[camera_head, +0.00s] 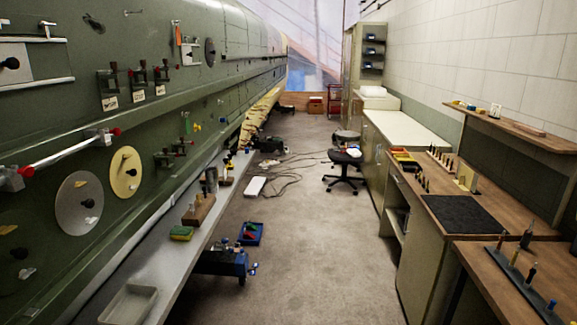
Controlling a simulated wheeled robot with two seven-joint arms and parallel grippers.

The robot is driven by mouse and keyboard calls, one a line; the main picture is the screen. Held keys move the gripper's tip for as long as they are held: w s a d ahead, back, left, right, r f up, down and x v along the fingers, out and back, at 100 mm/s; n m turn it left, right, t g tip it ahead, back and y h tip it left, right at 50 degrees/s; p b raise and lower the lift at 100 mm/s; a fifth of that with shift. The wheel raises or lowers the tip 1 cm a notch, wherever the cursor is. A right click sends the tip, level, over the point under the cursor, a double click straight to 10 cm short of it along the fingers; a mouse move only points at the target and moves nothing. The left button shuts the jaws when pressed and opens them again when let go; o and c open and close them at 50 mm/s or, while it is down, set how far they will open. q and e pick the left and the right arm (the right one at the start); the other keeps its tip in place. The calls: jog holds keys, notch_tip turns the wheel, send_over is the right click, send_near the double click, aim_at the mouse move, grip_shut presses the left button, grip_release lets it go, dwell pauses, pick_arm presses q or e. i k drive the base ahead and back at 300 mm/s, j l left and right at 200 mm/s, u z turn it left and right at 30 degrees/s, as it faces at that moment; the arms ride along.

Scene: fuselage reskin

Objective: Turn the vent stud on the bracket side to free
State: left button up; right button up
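The green fuselage side (60,120) fills the left of the head view. A grey round plate (72,212) with a dark knob sits low on it, beside a cream round plate (118,183) with small dark studs. Several dark brackets (104,78) with handles and small labels are fixed above. I cannot tell which fitting is the vent stud, nor how it is turned. Neither of my grippers is in view.
A white bar (65,150) with red ends juts from the skin. A grey ledge (165,245) below holds a tray (128,304), a wooden block (198,211) and a sponge (181,233).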

aim_at(43, 24)
jog(key=u, duration=1.3)
jog(key=i+l, duration=0.1)
jog(key=l, duration=0.7)
jog(key=i+l, duration=0.15)
jog(key=l, duration=0.2)
jog(key=i+l, duration=0.1)
jog(key=l, duration=0.3)
jog(key=z, duration=0.05)
